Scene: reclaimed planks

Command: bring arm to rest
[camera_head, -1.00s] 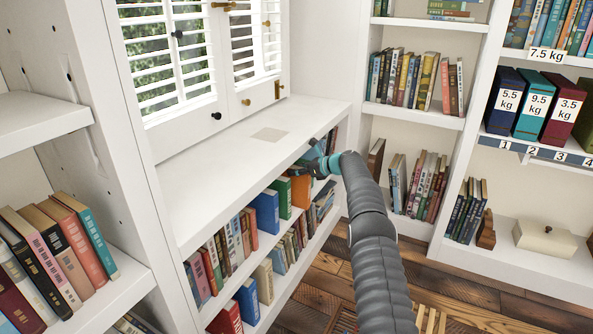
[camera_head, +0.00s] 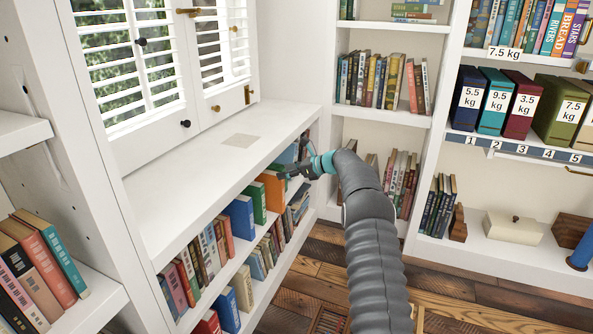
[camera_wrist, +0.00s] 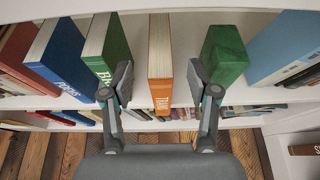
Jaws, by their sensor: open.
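My arm reaches forward to the bookcase below the window, and my gripper (camera_head: 287,171) is at the front of its upper book shelf. In the wrist view my gripper (camera_wrist: 158,92) is open, its two fingers apart and empty. An orange book (camera_wrist: 160,62) stands in line with the gap between the fingers; I cannot tell how far in front of them it is. The orange book (camera_head: 271,188) also shows in the head view just left of the gripper. A green book (camera_wrist: 107,52) stands to its left and a green block-like thing (camera_wrist: 224,54) to its right.
A white sill (camera_head: 205,185) runs above the books. A blue book (camera_wrist: 60,58) stands farther left in the wrist view. At right, a white bookcase (camera_head: 384,118) holds books and weight-labelled binders (camera_head: 524,105). The plank floor (camera_head: 455,290) is open at lower right.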

